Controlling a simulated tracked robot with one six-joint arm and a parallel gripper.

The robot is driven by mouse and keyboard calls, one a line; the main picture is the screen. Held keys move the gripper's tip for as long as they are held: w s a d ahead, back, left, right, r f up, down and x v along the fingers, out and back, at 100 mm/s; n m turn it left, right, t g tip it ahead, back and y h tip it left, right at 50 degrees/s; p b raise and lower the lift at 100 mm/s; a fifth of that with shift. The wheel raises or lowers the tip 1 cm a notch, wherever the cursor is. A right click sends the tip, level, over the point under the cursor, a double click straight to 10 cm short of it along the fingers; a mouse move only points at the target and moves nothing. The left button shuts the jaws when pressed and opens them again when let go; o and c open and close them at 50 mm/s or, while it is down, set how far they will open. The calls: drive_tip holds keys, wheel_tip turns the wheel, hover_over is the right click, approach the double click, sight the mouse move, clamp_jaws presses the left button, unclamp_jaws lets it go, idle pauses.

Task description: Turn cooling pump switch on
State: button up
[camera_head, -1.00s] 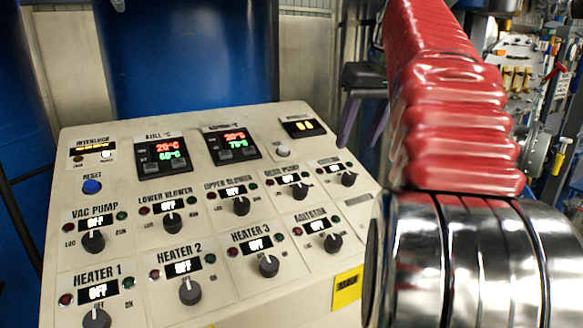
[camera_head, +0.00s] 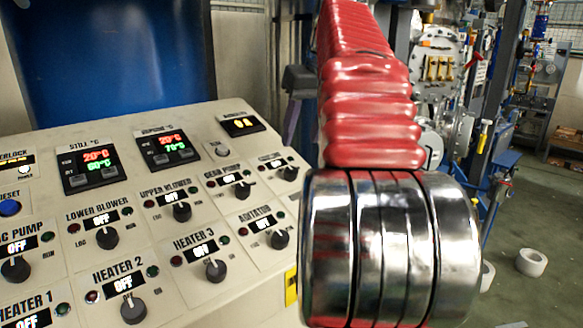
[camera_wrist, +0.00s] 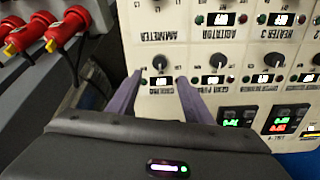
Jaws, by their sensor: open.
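The cream control panel (camera_head: 160,255) carries labelled switch knobs. The cooling switch, a black knob (camera_head: 290,173) at the right end of its back row, has a small lit display reading OFF in the wrist view, where the panel is upside down and the knob (camera_wrist: 160,63) shows near the middle. My gripper (camera_wrist: 158,78) is open and empty, its purple fingers on either side of this knob in the picture. I cannot tell whether they touch the panel. In the head view my gripper (camera_head: 294,135) shows behind the panel's back right edge, partly hidden by my arm.
The gear pump knob (camera_head: 243,190) is close beside the cooling switch, with the agitator knob (camera_head: 280,239) in the front row. A blue vessel (camera_head: 120,50) stands behind the panel. In the wrist view, red-and-yellow connectors (camera_wrist: 65,28) lie at upper left. Open floor (camera_head: 515,280) is at right.

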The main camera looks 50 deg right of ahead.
sight(291, 169)
drive_tip(key=x, duration=1)
drive_tip(key=shift+w+f, duration=0.2)
drive_tip(key=shift+f, duration=0.2)
drive_tip(key=shift+c, duration=0.7)
drive_tip(key=c, duration=0.9)
